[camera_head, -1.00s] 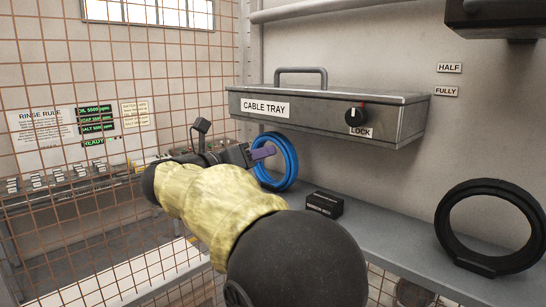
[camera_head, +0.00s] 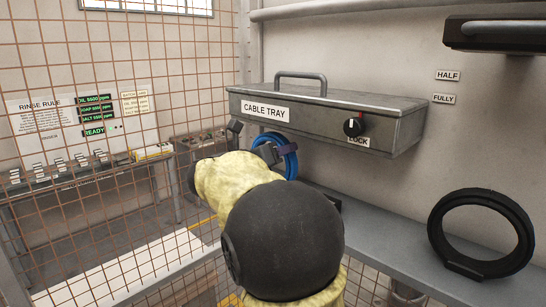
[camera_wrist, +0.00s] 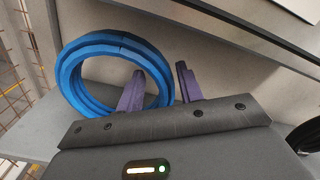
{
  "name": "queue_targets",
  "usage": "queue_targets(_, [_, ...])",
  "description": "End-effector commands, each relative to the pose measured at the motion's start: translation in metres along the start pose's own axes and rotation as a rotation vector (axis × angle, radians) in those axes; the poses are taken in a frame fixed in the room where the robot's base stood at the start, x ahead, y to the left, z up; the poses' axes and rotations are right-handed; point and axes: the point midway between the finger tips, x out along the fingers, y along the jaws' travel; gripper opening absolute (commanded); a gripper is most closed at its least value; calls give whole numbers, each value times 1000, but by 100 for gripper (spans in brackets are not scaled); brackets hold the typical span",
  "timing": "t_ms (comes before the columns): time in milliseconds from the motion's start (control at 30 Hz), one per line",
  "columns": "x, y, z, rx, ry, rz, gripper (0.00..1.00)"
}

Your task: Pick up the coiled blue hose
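The coiled blue hose (camera_head: 291,163) stands upright on the grey shelf, below the cable tray, partly hidden behind my gripper. In the wrist view the coil (camera_wrist: 92,48) shows as a thick blue ring left of centre. My gripper (camera_wrist: 160,88) is open, its two purple fingers apart. One finger overlaps the ring's opening and the other is just outside its right side, so that side of the coil lies between them. I cannot tell whether either finger touches it. In the head view my gripper (camera_head: 282,151) is at the coil.
The cable tray (camera_head: 326,110) with a lock knob (camera_head: 353,125) overhangs the shelf (camera_head: 385,229) close above the hose. A black ring on a stand (camera_head: 480,235) is at the right. A wire mesh fence (camera_head: 110,130) is on the left. The shelf between coil and black ring is mostly clear.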

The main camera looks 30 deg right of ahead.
Motion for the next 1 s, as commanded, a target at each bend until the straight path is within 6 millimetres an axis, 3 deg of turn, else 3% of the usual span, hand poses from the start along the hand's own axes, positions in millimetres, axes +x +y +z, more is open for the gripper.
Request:
queue_targets(200, [23,0,1,-2,1,-1,37])
queue_targets(733, [24,0,0,0,0,0,37])
queue_targets(933, [24,0,0,0,0,0,0])
queue_targets(1000, [24,0,0,0,0,0,0])
